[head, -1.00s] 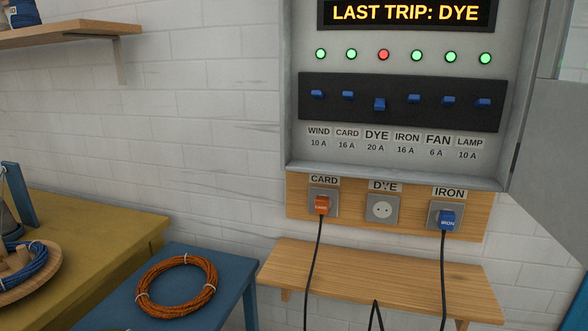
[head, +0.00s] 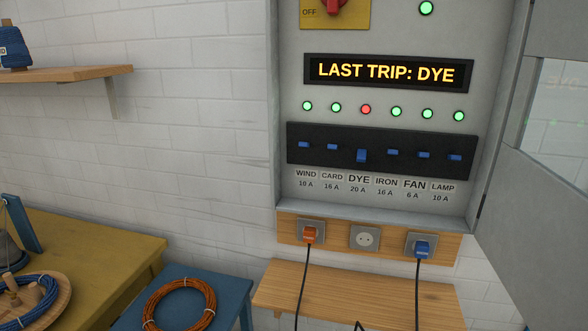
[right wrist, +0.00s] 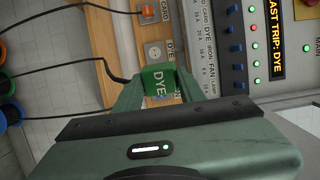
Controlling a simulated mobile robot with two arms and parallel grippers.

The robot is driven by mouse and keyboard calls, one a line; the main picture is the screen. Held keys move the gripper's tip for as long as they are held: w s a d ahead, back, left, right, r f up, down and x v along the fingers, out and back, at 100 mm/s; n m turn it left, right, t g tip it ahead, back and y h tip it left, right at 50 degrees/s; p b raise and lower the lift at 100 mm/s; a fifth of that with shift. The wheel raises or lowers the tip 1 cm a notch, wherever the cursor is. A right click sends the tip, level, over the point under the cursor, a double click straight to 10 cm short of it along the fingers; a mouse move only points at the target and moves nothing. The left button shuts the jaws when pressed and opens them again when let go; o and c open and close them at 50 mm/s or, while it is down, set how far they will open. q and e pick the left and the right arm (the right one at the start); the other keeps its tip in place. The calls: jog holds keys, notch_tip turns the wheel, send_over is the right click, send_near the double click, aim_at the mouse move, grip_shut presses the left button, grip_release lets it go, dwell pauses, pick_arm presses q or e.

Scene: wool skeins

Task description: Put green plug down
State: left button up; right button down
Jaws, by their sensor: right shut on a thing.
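The green plug (right wrist: 157,80), lettered DYE, is between the fingers of my right gripper (right wrist: 158,88) in the right wrist view. The gripper is shut on it, and its dark cable trails to the left of that view. In the head view the DYE socket (head: 364,238) is empty, between the orange plug (head: 309,235) and the blue plug (head: 422,248), which sit in their sockets. Below is a wooden shelf (head: 350,293), with black cables hanging in front of it. Neither gripper, nor the green plug, shows in the head view.
The breaker panel (head: 374,151) has one lowered switch and a red light above it. An open cabinet door (head: 530,190) stands at the right. A blue table (head: 232,292) with an orange wire coil (head: 180,285) is left of the shelf. The visible shelf top looks largely clear.

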jog(key=w+d+f+n+y+p, duration=0.1)
jog(key=w+f, duration=0.1)
jog(key=w, duration=1.3)
jog(key=w+d+f+y+p, duration=0.1)
jog(key=w+p, duration=0.1)
jog(key=w, duration=1.3)
jog(key=f+b, duration=0.3)
jog(key=f, duration=0.1)
jog(key=f+b, duration=0.2)
jog(key=f, duration=0.3)
jog(key=shift+a+f+b, duration=0.2)
jog(key=shift+f+b, duration=0.05)
jog(key=shift+b, duration=0.15)
jog(key=shift+f, duration=0.2)
